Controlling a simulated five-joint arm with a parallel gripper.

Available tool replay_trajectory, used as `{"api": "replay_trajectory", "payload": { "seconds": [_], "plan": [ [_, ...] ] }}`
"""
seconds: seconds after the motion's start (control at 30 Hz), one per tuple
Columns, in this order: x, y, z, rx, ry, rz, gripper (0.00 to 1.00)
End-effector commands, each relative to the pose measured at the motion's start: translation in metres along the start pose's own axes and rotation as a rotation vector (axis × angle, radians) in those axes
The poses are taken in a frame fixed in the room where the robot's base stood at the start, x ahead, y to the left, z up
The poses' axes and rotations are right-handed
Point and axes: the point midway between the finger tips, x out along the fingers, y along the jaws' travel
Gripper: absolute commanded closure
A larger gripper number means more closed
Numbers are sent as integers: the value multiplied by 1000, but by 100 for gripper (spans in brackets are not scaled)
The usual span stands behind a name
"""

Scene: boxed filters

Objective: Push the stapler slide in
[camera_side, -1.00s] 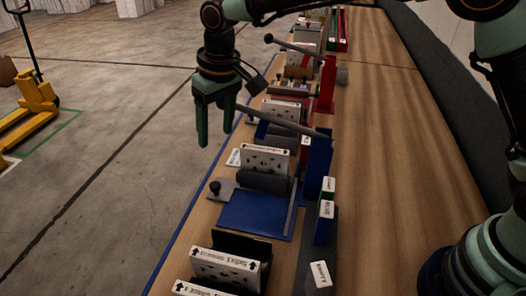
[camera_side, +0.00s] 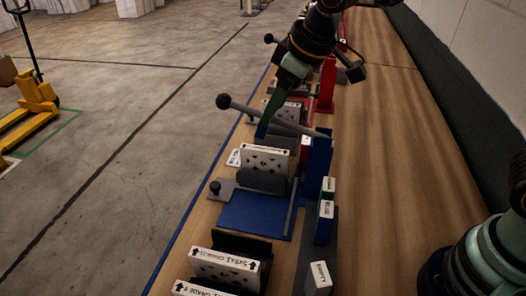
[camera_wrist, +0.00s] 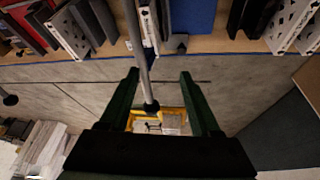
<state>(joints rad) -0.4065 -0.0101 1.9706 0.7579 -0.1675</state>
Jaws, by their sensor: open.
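The blue stapler station has a bare blue plate (camera_side: 257,214) and a grey slide with a small black knob (camera_side: 215,187) sticking out on its left side. A boxed white filter (camera_side: 265,158) stands upright behind the plate. A grey lever (camera_side: 275,121) with a black ball end (camera_side: 223,101) reaches left from the blue post (camera_side: 317,165). My gripper (camera_side: 265,130) is tilted beside the lever, partly hidden. In the wrist view my gripper (camera_wrist: 158,75) is open and empty, with the lever (camera_wrist: 142,50) appearing between its fingers; contact cannot be told.
More filters (camera_side: 226,268) stand in the near rack. Small labelled boxes (camera_side: 325,210) sit right of the plate. A red post (camera_side: 327,85) rises farther back. The bench's right side is clear wood. A yellow pallet jack (camera_side: 35,105) is on the floor.

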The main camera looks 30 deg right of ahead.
Motion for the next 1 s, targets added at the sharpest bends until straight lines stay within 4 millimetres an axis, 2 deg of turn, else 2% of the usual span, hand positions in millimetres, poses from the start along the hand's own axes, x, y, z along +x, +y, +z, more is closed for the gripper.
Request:
{"api": "replay_trajectory", "payload": {
  "seconds": [0.2,0.5,1.0],
  "plan": [
    [-23,24,24,87,11,31,36],
    [-42,44,52,178,16,60,36],
    [-46,48,59,199,17,67,36]
  ]
}}
